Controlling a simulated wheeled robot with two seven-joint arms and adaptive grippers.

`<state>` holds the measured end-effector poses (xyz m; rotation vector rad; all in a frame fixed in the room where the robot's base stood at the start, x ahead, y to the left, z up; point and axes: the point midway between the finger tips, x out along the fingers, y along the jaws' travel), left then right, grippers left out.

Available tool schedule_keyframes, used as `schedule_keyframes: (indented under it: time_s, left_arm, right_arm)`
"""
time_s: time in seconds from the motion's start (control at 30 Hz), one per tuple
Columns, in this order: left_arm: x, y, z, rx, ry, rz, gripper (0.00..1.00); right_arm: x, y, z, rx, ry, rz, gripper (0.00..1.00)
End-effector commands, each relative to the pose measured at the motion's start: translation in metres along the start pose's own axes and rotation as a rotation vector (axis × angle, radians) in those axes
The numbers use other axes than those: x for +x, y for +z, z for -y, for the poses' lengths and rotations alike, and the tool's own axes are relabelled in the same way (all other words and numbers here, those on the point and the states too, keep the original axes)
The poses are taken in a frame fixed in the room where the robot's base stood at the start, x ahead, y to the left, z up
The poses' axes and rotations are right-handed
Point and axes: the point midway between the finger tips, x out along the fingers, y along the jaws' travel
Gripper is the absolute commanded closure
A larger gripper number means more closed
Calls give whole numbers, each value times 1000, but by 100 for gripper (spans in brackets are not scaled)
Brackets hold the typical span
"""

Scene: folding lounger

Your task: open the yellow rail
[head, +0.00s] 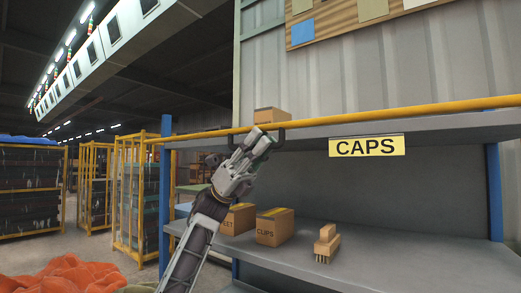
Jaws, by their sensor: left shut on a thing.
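The yellow rail (400,109) runs along the front edge of the upper shelf, from the blue post at the left to the right picture edge. A dark bracket-like handle (283,136) hangs at the rail, left of the middle. My left gripper (262,139) reaches up from below and is shut on this handle. The fingers hide part of the handle and of the rail behind. The rail lies across the shelf front. My right gripper is not in view.
The upper shelf (460,122) carries a cardboard box (271,115) behind the rail and a CAPS sign (367,146). The lower shelf (400,262) holds two cartons (275,228) (238,219) and a wooden brush (327,243). Yellow cage racks (131,190) and orange cloth (65,275) are at left.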

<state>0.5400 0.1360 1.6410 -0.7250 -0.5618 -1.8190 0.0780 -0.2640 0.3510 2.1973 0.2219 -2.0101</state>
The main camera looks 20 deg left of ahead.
Motion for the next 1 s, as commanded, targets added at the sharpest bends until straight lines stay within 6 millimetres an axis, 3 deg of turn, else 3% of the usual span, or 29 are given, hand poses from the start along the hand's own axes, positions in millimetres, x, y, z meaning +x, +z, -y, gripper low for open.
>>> schedule_keyframes:
  time_s: [0.47, 0.73, 0.77, 0.8, 0.9, 1.0]
  left_arm:
    - [-5, -3, 0, 111, -110, 7, 100]
    - [-7, -5, -1, 145, -141, 5, 100]
    - [-7, -5, -1, 145, -141, 5, 83]
    - [-7, -5, -1, 144, -141, 5, 78]
    - [-8, -6, -2, 141, -139, 4, 66]
    - [-8, -7, -2, 139, -137, 3, 66]
  right_arm:
    - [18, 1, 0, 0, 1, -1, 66]
    - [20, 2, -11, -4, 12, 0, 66]
    - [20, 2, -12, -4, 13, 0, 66]
    - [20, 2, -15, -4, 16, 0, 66]
    - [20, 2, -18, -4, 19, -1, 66]
    - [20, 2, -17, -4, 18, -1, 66]
